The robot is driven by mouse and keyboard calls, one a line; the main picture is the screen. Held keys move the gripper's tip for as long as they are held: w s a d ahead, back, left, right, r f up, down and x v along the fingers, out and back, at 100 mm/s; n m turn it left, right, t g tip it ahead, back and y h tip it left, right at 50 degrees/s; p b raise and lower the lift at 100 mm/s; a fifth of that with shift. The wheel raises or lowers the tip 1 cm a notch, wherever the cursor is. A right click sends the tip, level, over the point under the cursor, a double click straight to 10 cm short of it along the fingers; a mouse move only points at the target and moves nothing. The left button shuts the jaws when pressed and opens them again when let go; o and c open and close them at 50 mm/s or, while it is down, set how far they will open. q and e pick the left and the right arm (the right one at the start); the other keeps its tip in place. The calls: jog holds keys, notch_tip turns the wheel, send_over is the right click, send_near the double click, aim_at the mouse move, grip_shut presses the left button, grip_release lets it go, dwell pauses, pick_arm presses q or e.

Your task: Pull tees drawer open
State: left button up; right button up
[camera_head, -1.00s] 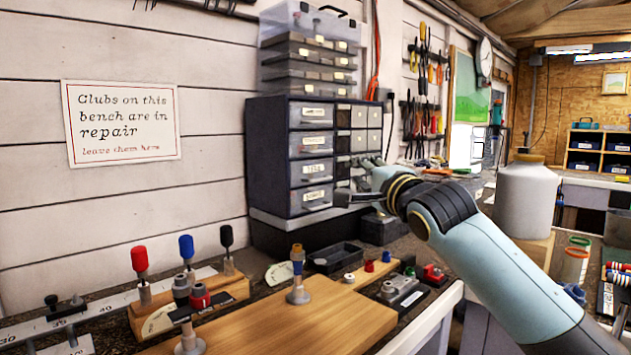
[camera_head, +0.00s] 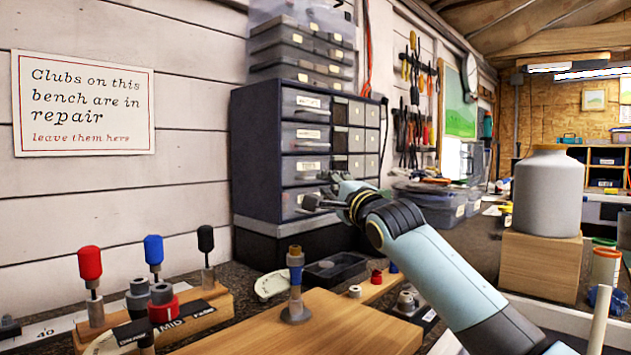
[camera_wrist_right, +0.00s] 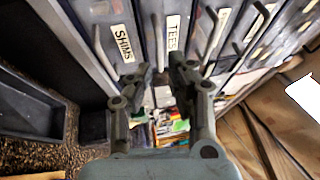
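The tees drawer (camera_head: 300,168) is in the left column of the dark drawer cabinet (camera_head: 258,150), third from the top. Its front looks flush with its neighbours. In the right wrist view the TEES label (camera_wrist_right: 172,32) and the drawer's grey bar handle (camera_wrist_right: 159,42) show. My right gripper (camera_head: 318,191) is at the cabinet front, by the drawer's lower right part. In the right wrist view my right gripper (camera_wrist_right: 157,76) has its fingers apart, with the handle's lower end between them. I cannot tell whether they touch it. My left gripper is not in view.
The SHIMS drawer (camera_wrist_right: 122,40) is beside the tees drawer. A black tray (camera_head: 335,268) lies on the bench below the cabinet. A white jar (camera_head: 547,190) stands on a wooden block at right.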

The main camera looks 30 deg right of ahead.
aim_at(292, 172)
jog(key=w, duration=0.4)
jog(key=w+r, duration=0.1)
jog(key=w, duration=0.2)
jog(key=shift+d, duration=0.2)
jog(key=shift+s, duration=0.1)
jog(key=shift+c, duration=0.3)
grip_shut()
